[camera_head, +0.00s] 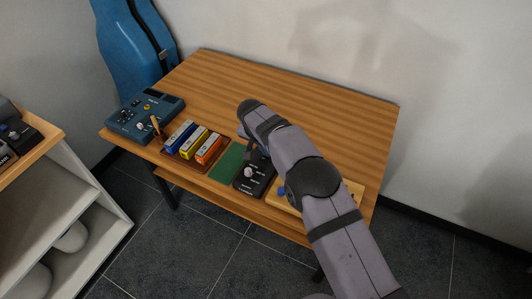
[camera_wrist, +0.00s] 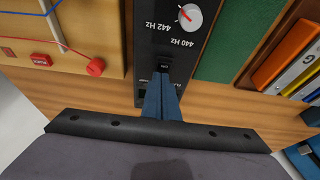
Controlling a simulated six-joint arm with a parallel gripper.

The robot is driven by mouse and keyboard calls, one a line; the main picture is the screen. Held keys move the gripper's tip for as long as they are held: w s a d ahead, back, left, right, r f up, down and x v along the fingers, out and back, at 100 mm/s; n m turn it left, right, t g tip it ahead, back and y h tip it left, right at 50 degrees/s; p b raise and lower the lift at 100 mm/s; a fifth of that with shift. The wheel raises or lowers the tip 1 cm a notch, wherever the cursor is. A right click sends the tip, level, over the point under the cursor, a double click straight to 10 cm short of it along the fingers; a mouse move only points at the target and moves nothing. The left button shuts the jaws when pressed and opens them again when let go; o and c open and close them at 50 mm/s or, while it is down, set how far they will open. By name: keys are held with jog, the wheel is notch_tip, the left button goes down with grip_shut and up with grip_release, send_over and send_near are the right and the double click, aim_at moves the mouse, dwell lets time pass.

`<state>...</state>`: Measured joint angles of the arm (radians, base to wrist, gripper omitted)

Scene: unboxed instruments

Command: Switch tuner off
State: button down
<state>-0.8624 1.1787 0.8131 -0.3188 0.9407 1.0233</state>
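The tuner (camera_head: 256,181) is a black box with a white knob near the front edge of the wooden table. In the wrist view its black panel (camera_wrist: 200,55) shows the white knob (camera_wrist: 188,17) with a red pointer and the print "442 Hz" and "440 Hz". A small black switch (camera_wrist: 165,67) with a small label sits below them. My gripper (camera_wrist: 162,80) has its blue fingers together, with the tips right at the switch. I cannot tell whether they touch it. In the head view my arm hides part of the tuner.
A green mat (camera_head: 228,162) lies left of the tuner, then a rack with blue, yellow and orange pieces (camera_head: 193,142). A blue-grey device (camera_head: 144,117) stands at the left end. A wooden board (camera_head: 348,191) lies right. The table's back (camera_head: 300,95) is clear.

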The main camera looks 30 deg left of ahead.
jog(key=shift+s+d+f, duration=0.1)
jog(key=shift+d+f, duration=0.1)
jog(key=shift+f, duration=0.15)
jog(key=shift+s+f, duration=0.15)
jog(key=shift+s, duration=0.8)
notch_tip(320, 180, up, 4)
jog(key=shift+a+r+p, duration=0.1)
jog(key=shift+a+p, duration=0.05)
jog(key=shift+p, duration=0.7)
jog(key=b+v, duration=0.3)
jog(key=v, duration=0.7)
jog(key=shift+r, duration=0.35)
jog(key=shift+w, duration=0.1)
